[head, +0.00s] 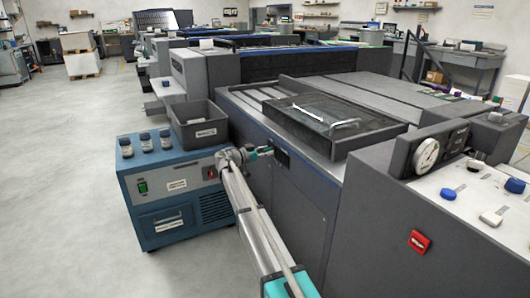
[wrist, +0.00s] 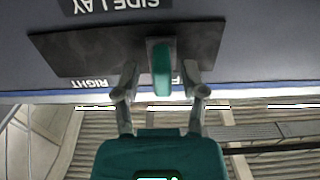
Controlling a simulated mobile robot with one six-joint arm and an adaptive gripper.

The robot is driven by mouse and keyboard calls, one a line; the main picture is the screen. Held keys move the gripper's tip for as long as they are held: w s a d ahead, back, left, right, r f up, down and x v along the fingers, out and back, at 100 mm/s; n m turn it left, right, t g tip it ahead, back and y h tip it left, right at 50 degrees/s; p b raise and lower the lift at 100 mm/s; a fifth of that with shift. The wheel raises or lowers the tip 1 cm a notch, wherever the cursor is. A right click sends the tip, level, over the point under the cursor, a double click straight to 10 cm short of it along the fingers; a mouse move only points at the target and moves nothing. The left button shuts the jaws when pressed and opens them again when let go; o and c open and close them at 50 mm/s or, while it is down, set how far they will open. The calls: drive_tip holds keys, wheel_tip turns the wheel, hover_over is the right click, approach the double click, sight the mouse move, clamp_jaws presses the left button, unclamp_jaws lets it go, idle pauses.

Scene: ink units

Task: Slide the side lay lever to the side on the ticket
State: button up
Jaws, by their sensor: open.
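The side lay lever (wrist: 161,58) is a teal, upright-looking tab on a dark plate (wrist: 85,50). My gripper (wrist: 162,78) is open, one finger on each side of the lever, with gaps visible between. In the head view my gripper (head: 250,154) is at the press side, by the dark plate (head: 281,157); the lever is hard to make out there.
A blue cabinet (head: 205,208) with a grey bin (head: 200,125) and several small jars stands left of my arm. The press side wall (head: 300,195) is close on the right. A control console (head: 440,220) with a gauge is at right. The floor at left is open.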

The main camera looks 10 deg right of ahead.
sight(284, 157)
drive_tip(key=shift+c, duration=0.2)
clamp_jaws()
drive_tip(key=s, duration=0.2)
drive_tip(key=s+d, duration=0.1)
drive_tip(key=s, duration=0.2)
drive_tip(key=s+d, duration=0.1)
drive_tip(key=s, duration=0.1)
drive_tip(key=shift+s+d, duration=0.15)
drive_tip(key=shift+o, duration=0.2)
unclamp_jaws()
